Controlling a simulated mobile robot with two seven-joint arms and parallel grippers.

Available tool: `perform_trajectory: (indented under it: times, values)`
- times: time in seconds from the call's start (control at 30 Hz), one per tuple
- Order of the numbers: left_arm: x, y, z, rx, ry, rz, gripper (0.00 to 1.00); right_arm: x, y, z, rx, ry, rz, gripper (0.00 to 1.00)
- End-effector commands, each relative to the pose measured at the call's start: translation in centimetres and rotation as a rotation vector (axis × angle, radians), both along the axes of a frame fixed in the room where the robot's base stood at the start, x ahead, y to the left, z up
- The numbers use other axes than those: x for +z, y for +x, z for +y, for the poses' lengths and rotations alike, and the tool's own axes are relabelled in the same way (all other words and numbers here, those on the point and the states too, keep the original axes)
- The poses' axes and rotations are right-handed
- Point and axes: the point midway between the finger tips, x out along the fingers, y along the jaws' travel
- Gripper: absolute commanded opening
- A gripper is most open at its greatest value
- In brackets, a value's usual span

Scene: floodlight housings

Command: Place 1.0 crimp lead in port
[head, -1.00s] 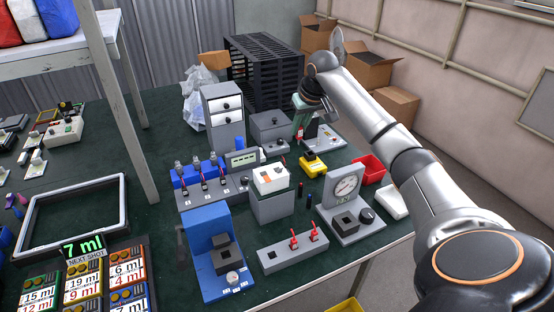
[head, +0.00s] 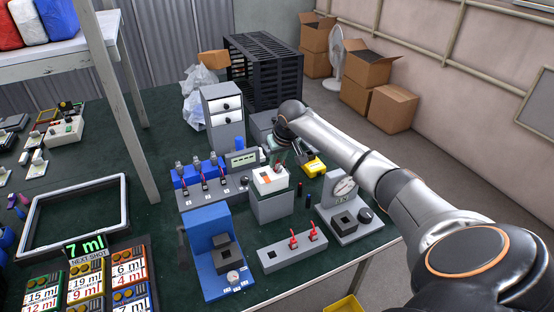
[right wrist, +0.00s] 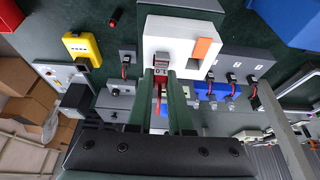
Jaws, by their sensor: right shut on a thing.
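My right gripper (right wrist: 161,84) is shut on the 1.0 crimp lead (right wrist: 163,74), a small connector marked 1.0 with a red wire trailing back between the fingers. In the head view the right gripper (head: 278,158) is just above the white block (head: 269,181), largely hidden by its own arm. In the right wrist view the lead's tip is at the edge of the white block (right wrist: 193,32), by a grey port piece (right wrist: 165,59); I cannot tell whether it is inserted. The block has an orange patch (right wrist: 202,47) and sits on a grey pedestal (head: 271,206). My left gripper is not in view.
Several red leads stand in a grey rack (head: 213,191) left of the block. A yellow unit (head: 313,166) and a dial gauge unit (head: 345,205) are to the right. A blue press (head: 213,262) and a grey box with red levers (head: 292,250) stand in front.

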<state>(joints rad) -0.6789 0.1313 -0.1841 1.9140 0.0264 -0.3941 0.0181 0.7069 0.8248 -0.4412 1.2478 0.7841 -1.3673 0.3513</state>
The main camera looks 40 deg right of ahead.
Motion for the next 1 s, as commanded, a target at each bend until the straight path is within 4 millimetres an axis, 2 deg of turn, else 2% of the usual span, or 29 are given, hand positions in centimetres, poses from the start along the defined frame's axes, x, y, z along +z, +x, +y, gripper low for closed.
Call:
perform_trajectory:
  times: [0.17, 0.2, 0.43, 0.77, 0.87, 1.0]
  values:
    - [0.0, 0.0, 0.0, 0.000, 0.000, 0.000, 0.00, -0.2, 0.0, 0.0, 0.000, 0.000, 0.001, 0.00]
    - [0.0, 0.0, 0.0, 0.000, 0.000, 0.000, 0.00, -0.2, 0.0, 0.0, 0.000, 0.000, 0.000, 0.23]
    - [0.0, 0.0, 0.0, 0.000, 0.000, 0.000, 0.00, -0.2, 0.0, 0.0, 0.000, 0.000, 0.001, 0.49]
    - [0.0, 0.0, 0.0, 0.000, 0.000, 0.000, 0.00, 0.2, 0.0, 0.0, 0.000, 0.000, -0.001, 0.49]
    - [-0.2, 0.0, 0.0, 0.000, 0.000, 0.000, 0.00, 1.2, -0.4, 0.1, 0.002, 0.000, -0.002, 0.49]
    - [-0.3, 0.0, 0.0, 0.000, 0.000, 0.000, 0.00, 3.7, -1.3, 0.4, 0.002, -0.002, -0.005, 0.49]
